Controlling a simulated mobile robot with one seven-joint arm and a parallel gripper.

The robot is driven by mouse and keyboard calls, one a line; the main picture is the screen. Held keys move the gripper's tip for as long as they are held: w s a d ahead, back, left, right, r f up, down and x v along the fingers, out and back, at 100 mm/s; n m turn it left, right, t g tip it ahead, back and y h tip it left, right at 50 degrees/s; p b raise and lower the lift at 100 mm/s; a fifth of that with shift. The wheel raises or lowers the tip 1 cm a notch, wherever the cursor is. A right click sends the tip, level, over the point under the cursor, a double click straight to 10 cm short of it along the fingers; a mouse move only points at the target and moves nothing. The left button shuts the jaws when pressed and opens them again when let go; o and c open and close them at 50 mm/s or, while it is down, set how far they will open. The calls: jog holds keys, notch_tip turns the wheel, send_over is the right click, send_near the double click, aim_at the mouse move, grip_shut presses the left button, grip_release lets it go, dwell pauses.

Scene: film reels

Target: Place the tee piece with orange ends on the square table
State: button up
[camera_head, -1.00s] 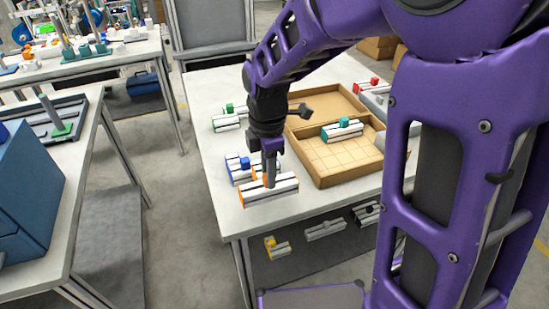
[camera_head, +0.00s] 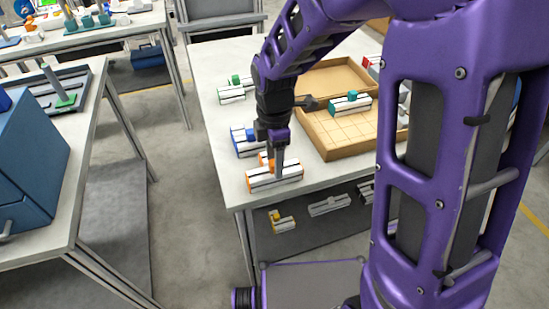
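The tee piece with orange ends (camera_head: 262,182) is a white and dark profile bar near the front left corner of the white table (camera_head: 222,130). An orange part also shows just behind the bar, beside my fingers. My gripper (camera_head: 279,168) points down and appears shut on the tee piece from above. The fingers look like one narrow column from this side, and the exact contact is hidden. I cannot tell whether the piece touches the tabletop or is slightly above it. I cannot tell which table is the square one.
Pieces with blue ends (camera_head: 245,140) and green ends (camera_head: 232,91) lie behind. A cardboard tray (camera_head: 330,150) holds a teal-ended piece (camera_head: 350,103). A yellow-ended piece (camera_head: 283,221) and others lie on the lower shelf. A blue cabinet (camera_head: 35,165) stands on the left table.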

notch_tip(320, 180, up, 12)
jog(key=p, duration=0.2)
jog(key=shift+r+p, duration=0.2)
jog(key=shift+p, duration=0.2)
dwell(0.5)
